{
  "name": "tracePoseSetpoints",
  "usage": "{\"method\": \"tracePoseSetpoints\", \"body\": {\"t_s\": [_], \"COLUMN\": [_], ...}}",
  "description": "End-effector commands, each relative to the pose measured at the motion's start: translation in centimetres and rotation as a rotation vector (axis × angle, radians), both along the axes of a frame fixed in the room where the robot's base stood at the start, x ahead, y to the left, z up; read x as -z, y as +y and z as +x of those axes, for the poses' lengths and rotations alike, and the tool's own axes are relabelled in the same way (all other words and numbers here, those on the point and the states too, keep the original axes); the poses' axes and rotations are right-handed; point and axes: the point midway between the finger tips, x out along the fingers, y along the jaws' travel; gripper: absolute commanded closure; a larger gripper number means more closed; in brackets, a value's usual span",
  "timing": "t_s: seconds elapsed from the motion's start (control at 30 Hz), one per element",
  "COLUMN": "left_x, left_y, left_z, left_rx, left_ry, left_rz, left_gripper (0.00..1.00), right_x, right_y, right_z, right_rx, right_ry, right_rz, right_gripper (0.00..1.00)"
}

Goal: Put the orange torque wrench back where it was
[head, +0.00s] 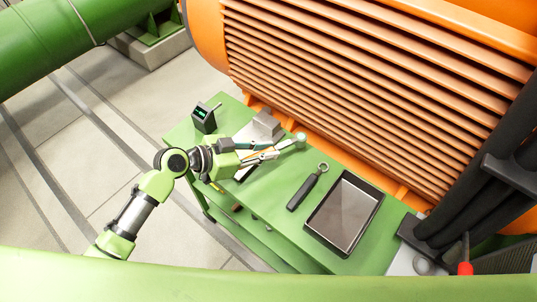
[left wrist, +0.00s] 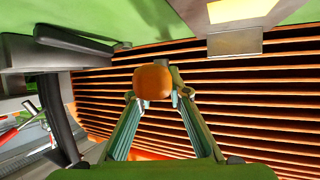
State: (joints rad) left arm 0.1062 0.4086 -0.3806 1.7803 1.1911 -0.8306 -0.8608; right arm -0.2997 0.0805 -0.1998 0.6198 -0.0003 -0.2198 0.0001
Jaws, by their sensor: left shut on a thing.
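My left gripper (head: 277,151) reaches in from the left over the green bench, at the side near the orange ribbed housing. In the left wrist view its fingertips (left wrist: 155,90) close on an orange piece (left wrist: 153,82), seen end-on, which looks like part of the orange torque wrench. The rest of the wrench is hard to make out behind the fingers. A dark-handled tool with a ring end (head: 308,187) lies on the bench to the right of the gripper. My right gripper is not in view.
A dark-rimmed tray (head: 374,217) lies right of the ring-ended tool. A black device with a green display (head: 204,118) and a grey block (head: 266,125) stand at the bench's left part. The orange ribbed housing (head: 370,90) rises close behind the green bench (head: 277,215).

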Motion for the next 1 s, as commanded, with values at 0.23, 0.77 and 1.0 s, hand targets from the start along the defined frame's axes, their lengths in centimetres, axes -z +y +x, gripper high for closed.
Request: {"method": "tracePoseSetpoints", "body": {"t_s": [0.23, 0.77, 1.0], "left_x": [1.5, 4.4, 4.6], "left_y": [-0.7, -0.6, -0.5], "left_z": [1.1, 1.0, 1.0], "left_rx": [-0.001, -0.002, -0.001], "left_ry": [0.001, -0.002, 0.000], "left_rz": [-0.003, -0.001, 0.000], "left_gripper": [1.00, 1.00, 0.67], "right_x": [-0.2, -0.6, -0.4], "right_y": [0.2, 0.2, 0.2], "right_z": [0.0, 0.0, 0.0], "right_rx": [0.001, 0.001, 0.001], "right_ry": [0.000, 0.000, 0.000], "right_rz": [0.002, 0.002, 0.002], "right_gripper": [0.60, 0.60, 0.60]}}
